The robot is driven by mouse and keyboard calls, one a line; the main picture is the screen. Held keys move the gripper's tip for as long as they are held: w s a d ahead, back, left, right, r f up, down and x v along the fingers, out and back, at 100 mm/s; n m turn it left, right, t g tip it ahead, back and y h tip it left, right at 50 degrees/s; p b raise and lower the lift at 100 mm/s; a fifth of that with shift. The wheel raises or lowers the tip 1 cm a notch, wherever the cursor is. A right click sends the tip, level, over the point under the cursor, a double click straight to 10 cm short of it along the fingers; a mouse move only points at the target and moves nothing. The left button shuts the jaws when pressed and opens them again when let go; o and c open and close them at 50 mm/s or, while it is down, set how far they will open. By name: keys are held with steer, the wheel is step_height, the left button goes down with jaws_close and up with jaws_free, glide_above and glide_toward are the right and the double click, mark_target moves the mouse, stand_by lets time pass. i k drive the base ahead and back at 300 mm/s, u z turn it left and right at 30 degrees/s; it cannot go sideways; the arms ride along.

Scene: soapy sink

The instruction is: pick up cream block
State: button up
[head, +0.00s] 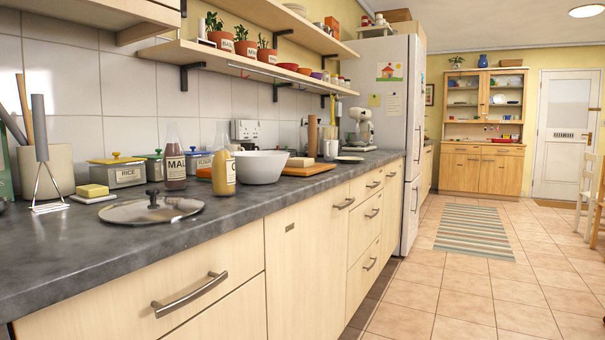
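A small cream-yellow block (91,190) lies at the left of the dark worktop, on or against a pale flat piece (93,199); I cannot tell exactly how it rests. A second pale cream block-like thing (300,162) lies farther along the counter, by a reddish-brown board (308,170). I cannot tell from this view which one the task names. My gripper is not in view.
A glass lid (137,211) lies in front of the near block. A wire stand (47,180) with a grey handle is left of it, and a rice tin (116,172) behind. Bottles (175,158) and a white bowl (260,167) stand right.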

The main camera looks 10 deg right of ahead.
mark_target(294, 161)
steer(key=z, duration=0.8)
steer(key=i, duration=1.85)
steer(key=u, duration=0.3)
